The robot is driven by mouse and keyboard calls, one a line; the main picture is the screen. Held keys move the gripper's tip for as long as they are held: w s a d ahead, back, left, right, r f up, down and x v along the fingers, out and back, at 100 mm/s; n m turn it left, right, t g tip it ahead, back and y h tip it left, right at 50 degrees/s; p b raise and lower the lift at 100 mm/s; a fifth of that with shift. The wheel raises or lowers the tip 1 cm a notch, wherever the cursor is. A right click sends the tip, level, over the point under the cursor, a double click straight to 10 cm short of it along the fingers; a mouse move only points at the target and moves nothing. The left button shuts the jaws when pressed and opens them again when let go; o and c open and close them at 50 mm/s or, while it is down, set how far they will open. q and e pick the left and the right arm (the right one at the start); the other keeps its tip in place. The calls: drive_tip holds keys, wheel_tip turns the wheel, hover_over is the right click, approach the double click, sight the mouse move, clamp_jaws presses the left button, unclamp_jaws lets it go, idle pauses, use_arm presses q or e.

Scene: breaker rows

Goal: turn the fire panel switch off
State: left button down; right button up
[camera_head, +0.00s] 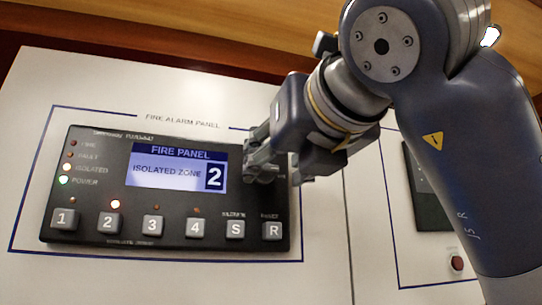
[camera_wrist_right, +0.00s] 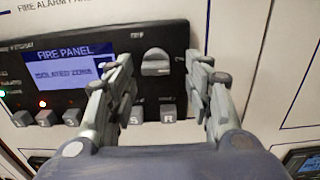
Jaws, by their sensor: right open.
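The black fire panel (camera_head: 90,150) is mounted on a white wall, with a lit screen (camera_head: 175,170) reading "FIRE PANEL, ISOLATED ZONE 2". In the right wrist view, a grey rotary switch knob (camera_wrist_right: 155,62) sits on the panel to the right of the screen (camera_wrist_right: 68,67). My right gripper (camera_head: 265,162) is at the panel's right side and hides the knob in the head view. In the wrist view its fingers (camera_wrist_right: 160,68) are open, one on each side of the knob, with gaps between; I cannot tell the depth. My left gripper is out of view.
A row of grey buttons, 1 (camera_head: 65,218) to 4, S and R (camera_head: 272,231), runs along the panel's bottom. Isolated, power and zone 2 lamps are lit. Another dark panel (camera_head: 420,190) and a red button (camera_head: 457,263) are to the right.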

drive_tip(key=shift+w+a+r+p, duration=0.15)
drive_tip(key=shift+w+a+p, duration=0.55)
drive_tip(key=shift+w, duration=0.25)
drive_tip(key=shift+d, duration=0.4)
drive_tip(key=c, duration=0.9)
drive_tip(key=shift+s+a, duration=0.1)
drive_tip(key=shift+a, duration=0.1)
drive_tip(key=shift+c, duration=0.7)
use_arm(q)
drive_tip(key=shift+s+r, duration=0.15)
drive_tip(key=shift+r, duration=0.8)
use_arm(e)
drive_tip(key=shift+d, duration=0.1)
